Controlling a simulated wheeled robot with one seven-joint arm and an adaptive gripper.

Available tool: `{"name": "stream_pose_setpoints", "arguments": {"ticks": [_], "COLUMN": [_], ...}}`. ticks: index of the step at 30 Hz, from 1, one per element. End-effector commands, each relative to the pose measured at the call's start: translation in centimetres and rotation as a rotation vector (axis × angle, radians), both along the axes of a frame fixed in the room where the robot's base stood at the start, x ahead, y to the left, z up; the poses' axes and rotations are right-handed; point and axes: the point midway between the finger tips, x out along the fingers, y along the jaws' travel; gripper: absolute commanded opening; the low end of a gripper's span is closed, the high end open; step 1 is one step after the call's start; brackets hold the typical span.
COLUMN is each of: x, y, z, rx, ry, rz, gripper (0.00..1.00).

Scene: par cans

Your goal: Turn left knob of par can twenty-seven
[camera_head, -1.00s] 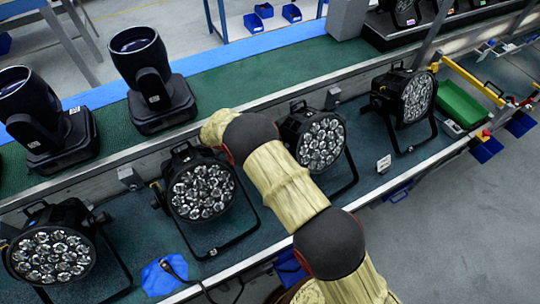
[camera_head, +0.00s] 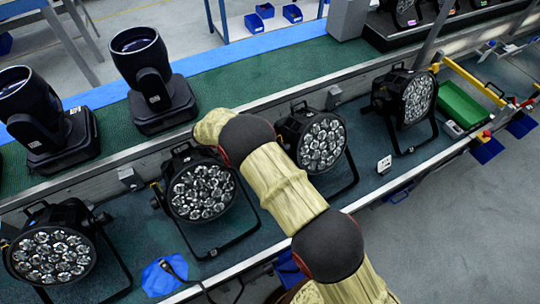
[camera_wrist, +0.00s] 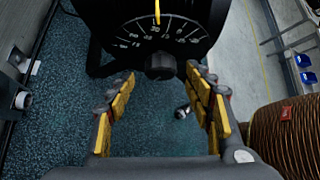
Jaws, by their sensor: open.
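In the wrist view, the dark body of a par can (camera_wrist: 105,22) fills the top, with a white angle scale and a yellow pointer line. A round black knob (camera_wrist: 160,66) sits just below the scale. My gripper (camera_wrist: 161,80) is open, with yellow-padded fingers either side of and below the knob; I cannot tell if they touch it. In the head view, several par cans stand in a row, among them one left of my arm (camera_head: 202,191) and one right of it (camera_head: 322,143). No number twenty-seven is legible. My gripper is hidden there.
Two moving-head lights (camera_head: 152,80) stand on the green belt behind the par cans. A blue cloth-like item (camera_head: 160,277) and a cable lie at the front. A green bin (camera_head: 462,105) is at the right. Grey floor at lower right is clear.

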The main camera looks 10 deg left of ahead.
Motion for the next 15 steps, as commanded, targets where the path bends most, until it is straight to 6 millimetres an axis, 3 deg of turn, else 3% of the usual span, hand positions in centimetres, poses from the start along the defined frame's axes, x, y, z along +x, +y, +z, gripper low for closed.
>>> {"name": "stream_pose_setpoints", "arguments": {"ticks": [9,15], "x": [-1.5,-2.0], "y": [4.8,6.5], "z": [4.0,5.5], "rx": [0.001,0.0], "ry": [-0.001,0.001], "rz": [0.002,0.001], "gripper": [0.52,0.52]}}
